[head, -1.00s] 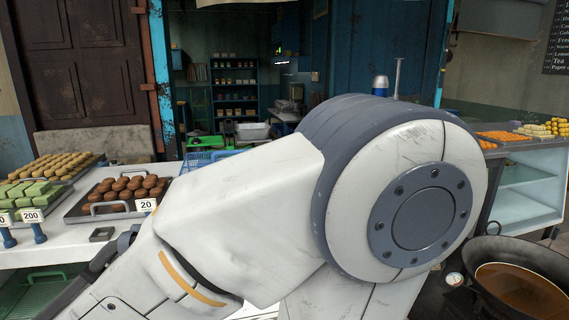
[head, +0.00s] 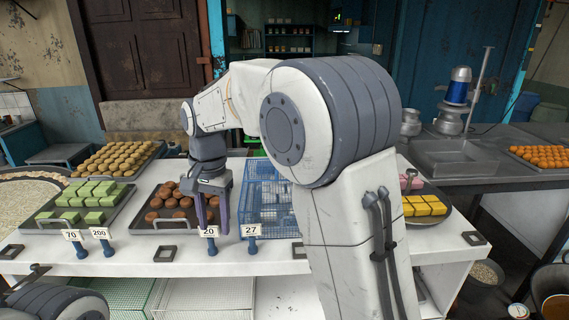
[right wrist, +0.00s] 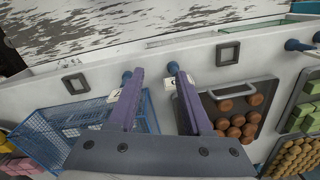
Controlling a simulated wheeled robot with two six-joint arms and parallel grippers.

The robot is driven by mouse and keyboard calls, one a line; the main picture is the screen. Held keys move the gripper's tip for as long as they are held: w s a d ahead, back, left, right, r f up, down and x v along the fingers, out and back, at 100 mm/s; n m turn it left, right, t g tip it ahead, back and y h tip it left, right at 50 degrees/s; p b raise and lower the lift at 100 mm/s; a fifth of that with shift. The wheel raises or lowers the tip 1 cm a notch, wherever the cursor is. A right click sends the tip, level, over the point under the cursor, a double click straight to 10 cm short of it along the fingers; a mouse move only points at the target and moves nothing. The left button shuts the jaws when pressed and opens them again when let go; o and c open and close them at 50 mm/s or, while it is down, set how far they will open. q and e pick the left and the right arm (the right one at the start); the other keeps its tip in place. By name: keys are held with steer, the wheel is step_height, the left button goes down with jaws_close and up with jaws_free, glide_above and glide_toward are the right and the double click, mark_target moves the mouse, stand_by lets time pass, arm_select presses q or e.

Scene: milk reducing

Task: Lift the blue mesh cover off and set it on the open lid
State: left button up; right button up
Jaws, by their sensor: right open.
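The blue mesh cover (head: 262,182) is on the white counter, between the tray of brown sweets and my right arm. Pale shapes show through its mesh, and my arm hides its right part. The cover also shows at the lower left in the right wrist view (right wrist: 55,135), partly behind the gripper. My right gripper (head: 212,228) points down just left of the cover, by the brown sweets. Its two purple fingers (right wrist: 160,72) are apart with nothing between them. I cannot make out the open lid. My left gripper is out of view.
A tray of brown sweets (head: 150,222) is left of the cover, with green sweets (head: 90,195) beyond it. Price tags (head: 209,232) on blue stands line the front edge. A round tray of yellow sweets (head: 425,206) is right of my arm.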

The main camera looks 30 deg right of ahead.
steer(key=w+d+r+m+p, duration=0.5)
steer(key=w+d+r+m, duration=0.25)
steer(key=d, duration=0.35)
steer(key=w+d+r+m+p, duration=0.25)
steer(key=d+m+p, duration=0.35)
steer(key=d, duration=1)
steer(key=shift+m+h, duration=0.3)
steer(key=shift+m, duration=0.35)
steer(key=f, duration=0.4)
steer(key=shift+w+a+f+b, duration=0.2)
steer(key=shift+w+f+b, duration=0.1)
steer(key=shift+w, duration=0.1)
steer(key=f+p, duration=0.2)
steer(key=f, duration=0.1)
steer(key=f+p, duration=0.2)
steer(key=shift+w+d, duration=0.2)
steer(key=shift+w, duration=0.1)
steer(key=shift+f, duration=0.3)
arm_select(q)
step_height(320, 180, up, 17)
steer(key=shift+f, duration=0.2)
arm_select(e)
jaws_close()
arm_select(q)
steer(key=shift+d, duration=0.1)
arm_select(e)
steer(key=shift+w, duration=0.1)
